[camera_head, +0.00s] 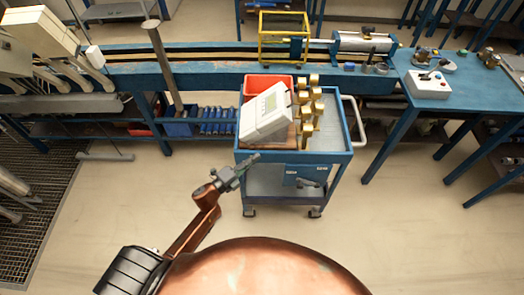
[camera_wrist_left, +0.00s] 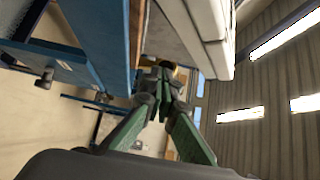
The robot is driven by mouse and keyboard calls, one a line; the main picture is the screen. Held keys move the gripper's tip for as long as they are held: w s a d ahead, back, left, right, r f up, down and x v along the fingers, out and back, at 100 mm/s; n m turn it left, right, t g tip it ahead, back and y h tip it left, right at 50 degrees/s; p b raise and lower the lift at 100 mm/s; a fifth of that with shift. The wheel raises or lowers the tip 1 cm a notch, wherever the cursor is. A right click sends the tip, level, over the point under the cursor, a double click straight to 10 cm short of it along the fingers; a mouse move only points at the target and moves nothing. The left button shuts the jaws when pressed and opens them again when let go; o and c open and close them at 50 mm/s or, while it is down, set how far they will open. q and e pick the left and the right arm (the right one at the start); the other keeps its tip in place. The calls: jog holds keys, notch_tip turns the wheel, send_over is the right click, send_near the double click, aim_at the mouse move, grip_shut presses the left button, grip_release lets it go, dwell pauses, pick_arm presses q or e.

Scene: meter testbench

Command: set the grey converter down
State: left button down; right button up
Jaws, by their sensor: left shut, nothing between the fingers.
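The grey converter (camera_head: 266,112) is a pale box with a small display. It sits tilted on the top of the blue trolley (camera_head: 342,157), beside several brass fittings (camera_head: 309,102). What lies under it is partly hidden. My left gripper (camera_head: 254,158) is shut and empty, just outside the trolley's near left corner, below and apart from the converter. In the left wrist view, the shut fingers (camera_wrist_left: 162,80) point along the trolley's blue edge (camera_wrist_left: 95,30), with the pale side of the converter (camera_wrist_left: 208,25) close by. My right gripper is not in view.
A red bin (camera_head: 268,80) stands at the back of the trolley top. The blue testbench (camera_head: 215,68) runs behind, with a yellow frame (camera_head: 283,38). A blue table (camera_head: 465,90) stands at the right. The floor left of the trolley is clear.

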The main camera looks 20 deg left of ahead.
pick_arm(q)
jog(key=shift+v, duration=2.2)
